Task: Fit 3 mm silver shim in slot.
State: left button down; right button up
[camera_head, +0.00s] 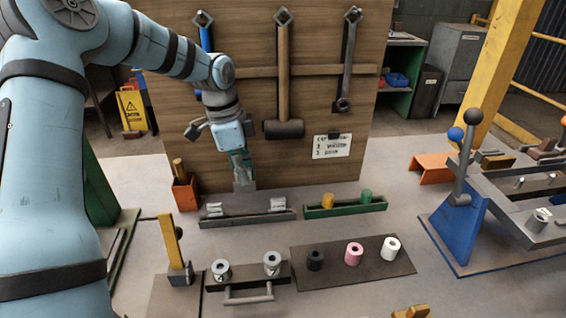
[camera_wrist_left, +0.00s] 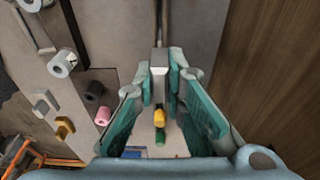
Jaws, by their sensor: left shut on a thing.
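My left gripper (camera_head: 240,165) is shut on a small flat silver-grey piece (camera_head: 244,186), which looks like the shim. The piece hangs below the fingertips, just above or behind the dark grey tray (camera_head: 248,218); I cannot tell if it touches anything. In the left wrist view, the piece (camera_wrist_left: 158,60) sits between the tips of the teal fingers (camera_wrist_left: 161,76). The dark tray holds two silvery pieces, one at its left (camera_head: 216,208) and one at its right (camera_head: 278,203). I cannot make out which opening is the slot. My right gripper is out of view.
A green tray (camera_head: 345,209) with yellow and green cylinders stands right of the dark tray. In front are a handled block (camera_head: 247,295) with two silver rolls and a mat (camera_head: 375,271) with black, pink and white rolls. A wooden tool board (camera_head: 235,110) rises behind.

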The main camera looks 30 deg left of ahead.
pick_arm(q)
notch_tip(320, 180, down, 10)
jog(key=shift+r+b, duration=0.25)
jog(key=shift+b, duration=0.85)
jog(key=shift+f+b, duration=0.15)
jog(key=shift+b, duration=0.15)
jog(key=c, duration=1.7)
grip_release()
jog(key=shift+o, duration=0.2)
jog(key=shift+p, duration=0.45)
notch_tip(320, 180, up, 14)
jog(key=s+a+p, duration=0.1)
jog(key=s, duration=0.1)
jog(key=shift+a+p, duration=0.25)
jog(key=shift+p, duration=0.15)
jog(key=shift+s, duration=0.1)
